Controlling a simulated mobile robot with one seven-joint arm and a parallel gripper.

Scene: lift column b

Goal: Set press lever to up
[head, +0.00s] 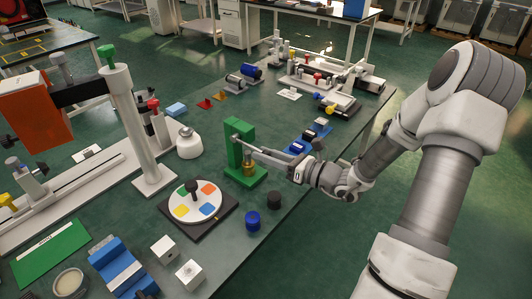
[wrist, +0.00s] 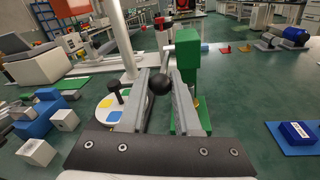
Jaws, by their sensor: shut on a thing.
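The green press (head: 240,135) stands near the middle of the table, with a brass-coloured cylinder (head: 250,168) low at its front. In the wrist view its green body (wrist: 187,60) rises just right of my fingers. My gripper (head: 258,152) reaches in from the right at the press; its two grey fingers (wrist: 168,72) fill the middle of the wrist view. They are shut on the round black knob (wrist: 159,84) of the press lever. The knob is hard to make out in the head view, and most of the lever's arm is hidden, so its angle is unclear.
A round dial plate with coloured patches (head: 183,207) lies left of the press. Blue (head: 253,222) and black (head: 274,200) cylinders stand in front. A white post (head: 131,130) rises at left, and a white round-topped object (head: 189,145) sits behind the dial. Blue trays (head: 308,139) lie to the right.

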